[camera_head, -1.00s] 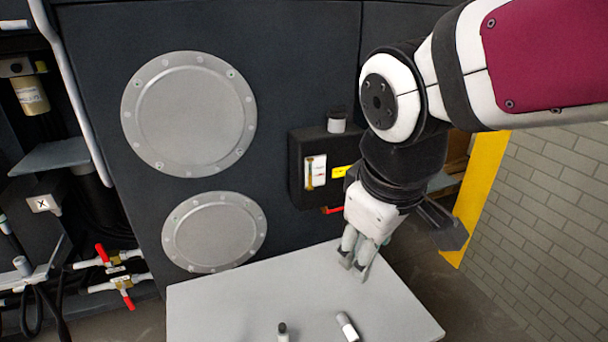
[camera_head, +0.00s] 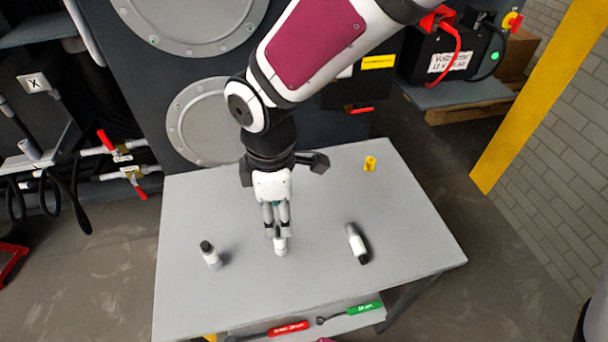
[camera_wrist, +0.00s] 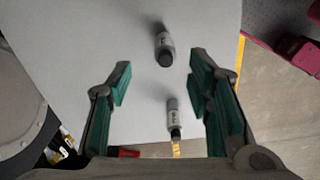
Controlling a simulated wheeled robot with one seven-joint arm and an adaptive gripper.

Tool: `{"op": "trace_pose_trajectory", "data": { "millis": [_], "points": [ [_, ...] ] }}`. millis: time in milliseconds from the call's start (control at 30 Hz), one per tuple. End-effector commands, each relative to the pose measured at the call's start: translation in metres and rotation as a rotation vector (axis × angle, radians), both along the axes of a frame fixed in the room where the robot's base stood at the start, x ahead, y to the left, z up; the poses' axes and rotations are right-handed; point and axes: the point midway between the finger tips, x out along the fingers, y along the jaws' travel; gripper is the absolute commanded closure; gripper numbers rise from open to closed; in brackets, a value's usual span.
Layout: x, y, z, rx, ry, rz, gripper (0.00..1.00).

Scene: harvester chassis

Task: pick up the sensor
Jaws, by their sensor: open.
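Three small white-and-black cylinders are on the grey table (camera_head: 310,195), and I cannot tell by look which is the sensor. One cylinder (camera_head: 210,255) stands to the left, one (camera_head: 281,246) is right at my fingertips, and one (camera_head: 356,241) is to the right. My gripper (camera_head: 277,228) points down over the middle of the table. In the wrist view, my gripper (camera_wrist: 162,92) is open, with green pads on both sides. Two labelled cylinders show there, one farther up (camera_wrist: 164,48) and one lower (camera_wrist: 174,118), between the fingers in the picture. Neither appears gripped.
A small yellow part (camera_head: 370,163) stands at the table's back right. Screwdrivers with red (camera_head: 288,328) and green (camera_head: 363,308) handles lie on a shelf below the front edge. The dark machine panel with round covers (camera_head: 205,120) rises behind the table.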

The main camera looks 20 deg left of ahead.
Motion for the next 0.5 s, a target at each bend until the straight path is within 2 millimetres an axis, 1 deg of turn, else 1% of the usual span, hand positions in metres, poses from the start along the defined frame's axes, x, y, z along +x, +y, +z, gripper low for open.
{"op": "trace_pose_trajectory", "data": {
  "millis": [33,200,300,500],
  "points": [
    [-0.001,0.0,-0.013,-0.004,0.005,0.003,0.54],
    [-0.001,0.0,-0.042,-0.003,0.003,0.001,0.54],
    [-0.001,-0.001,-0.052,-0.002,0.001,-0.001,0.54],
    [-0.002,-0.001,-0.064,-0.003,0.002,-0.001,0.54]
  ]
}}
